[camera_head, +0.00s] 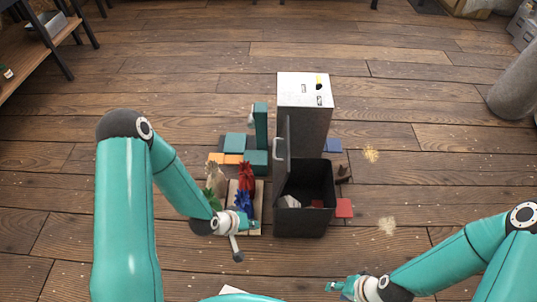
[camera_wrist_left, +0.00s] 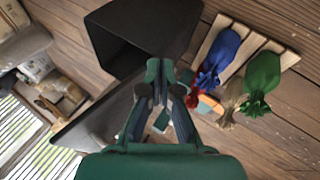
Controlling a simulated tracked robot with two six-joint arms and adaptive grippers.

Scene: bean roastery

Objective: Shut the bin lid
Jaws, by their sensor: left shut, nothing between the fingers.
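The dark bin (camera_head: 305,222) stands open on the floor in the middle of the head view, with a pale item and a red item inside. Its dark lid (camera_head: 285,155) stands up steeply along the bin's left side, with a light handle (camera_head: 278,149) on its outer face. The bin (camera_wrist_left: 118,42) and lid (camera_wrist_left: 92,125) also show in the left wrist view. My left gripper (camera_head: 252,226) is left of the bin, low beside its near left corner. In the wrist view its fingers (camera_wrist_left: 160,72) are shut and empty. My right gripper (camera_head: 336,287) is at the bottom, right of the bin; its opening is unclear.
A slatted pallet (camera_head: 256,214) with red, blue, green and tan sacks lies left of the bin, close to my left gripper. A tall box (camera_head: 304,118) with a white top stands behind the bin. Coloured blocks lie around. The floor at right is mostly clear.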

